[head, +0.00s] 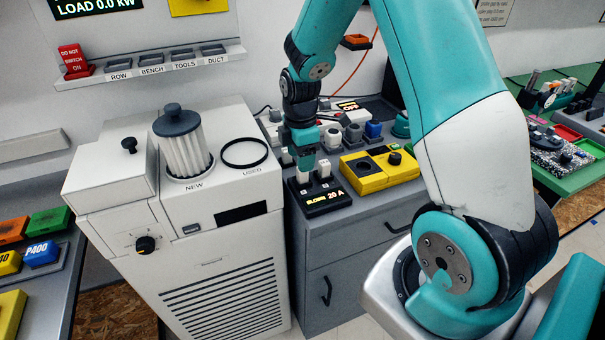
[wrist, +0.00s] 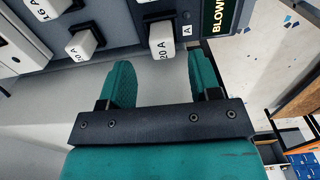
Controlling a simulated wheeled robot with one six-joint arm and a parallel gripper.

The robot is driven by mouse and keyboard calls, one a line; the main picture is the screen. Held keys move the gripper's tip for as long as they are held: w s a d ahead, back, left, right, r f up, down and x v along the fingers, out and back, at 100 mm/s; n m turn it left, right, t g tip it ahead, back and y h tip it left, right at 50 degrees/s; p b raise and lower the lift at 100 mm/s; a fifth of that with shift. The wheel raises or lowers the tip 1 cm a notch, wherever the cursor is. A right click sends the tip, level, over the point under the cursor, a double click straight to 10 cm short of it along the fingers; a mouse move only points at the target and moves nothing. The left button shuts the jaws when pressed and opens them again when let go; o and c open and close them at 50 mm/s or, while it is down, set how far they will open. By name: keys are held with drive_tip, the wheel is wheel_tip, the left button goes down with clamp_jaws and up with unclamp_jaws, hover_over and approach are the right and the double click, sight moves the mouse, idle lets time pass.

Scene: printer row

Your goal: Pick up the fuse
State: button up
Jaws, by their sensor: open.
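In the wrist view a white fuse marked 20 A (wrist: 162,40) sits in a dark socket tagged A. My gripper (wrist: 160,62) is open, with one teal finger to each side of the line to this fuse. The fuse is at or just beyond the fingertips, and I see no contact. In the head view my gripper (head: 303,165) points down over a black fuse block (head: 328,206) whose display reads BLOWN 20 A. A white fuse (head: 323,169) stands in the block just right of my gripper. The fingers partly hide the block's left side.
A white machine with a filter (head: 186,150) stands left. Grey cabinet drawers (head: 345,275) lie below.

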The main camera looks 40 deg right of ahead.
sight(302, 176)
drive_tip(key=f, duration=0.2)
drive_tip(key=f+p, duration=0.1)
drive_tip(key=f, duration=0.1)
drive_tip(key=shift+s+d+f, duration=0.15)
drive_tip(key=shift+s+f, duration=0.05)
drive_tip(key=shift+f, duration=0.05)
drive_tip(key=c, duration=1)
drive_tip(key=shift+r, duration=0.1)
